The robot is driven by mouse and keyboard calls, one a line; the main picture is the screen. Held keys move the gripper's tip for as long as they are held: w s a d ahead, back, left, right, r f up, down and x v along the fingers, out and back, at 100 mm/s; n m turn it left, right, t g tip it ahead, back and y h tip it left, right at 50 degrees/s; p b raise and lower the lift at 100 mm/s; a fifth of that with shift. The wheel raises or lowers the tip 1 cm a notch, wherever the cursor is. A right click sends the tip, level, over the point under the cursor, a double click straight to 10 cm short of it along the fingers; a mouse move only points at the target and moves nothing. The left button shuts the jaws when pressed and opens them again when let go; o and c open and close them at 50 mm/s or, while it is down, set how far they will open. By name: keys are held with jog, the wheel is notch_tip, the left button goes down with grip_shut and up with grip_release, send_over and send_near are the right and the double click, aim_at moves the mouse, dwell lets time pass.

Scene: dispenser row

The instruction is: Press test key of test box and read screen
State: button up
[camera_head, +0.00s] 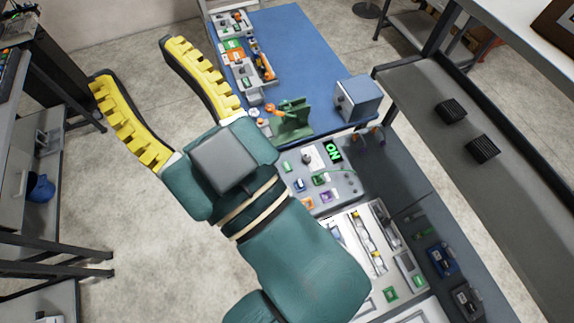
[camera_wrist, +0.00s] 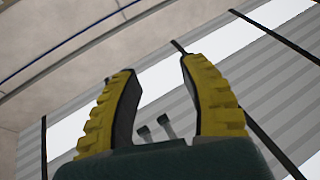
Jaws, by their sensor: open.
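A small dark screen (camera_head: 333,152) with bright green letters that look like "ON", turned in the picture, sits at the top right of a light grey panel (camera_head: 345,187). The panel carries several small coloured parts; I cannot tell which one is a test key. A grey-blue box (camera_head: 358,98) stands above it on the blue bench; I cannot tell which is the test box. My gripper (camera_head: 133,61) is open and empty, its yellow fingers spread over the floor, left of the bench and well apart from the panel. Its fingers also show in the wrist view (camera_wrist: 158,68). My arm hides part of the bench.
The blue bench top (camera_head: 305,60) holds trays of parts (camera_head: 236,50) and a green fixture (camera_head: 292,120). A grey shelf (camera_head: 430,85) with two black blocks runs along the right. A rack (camera_head: 40,165) stands at left. Floor between rack and bench is clear.

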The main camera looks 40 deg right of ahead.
grip_shut()
jog(key=c, duration=0.6)
grip_release()
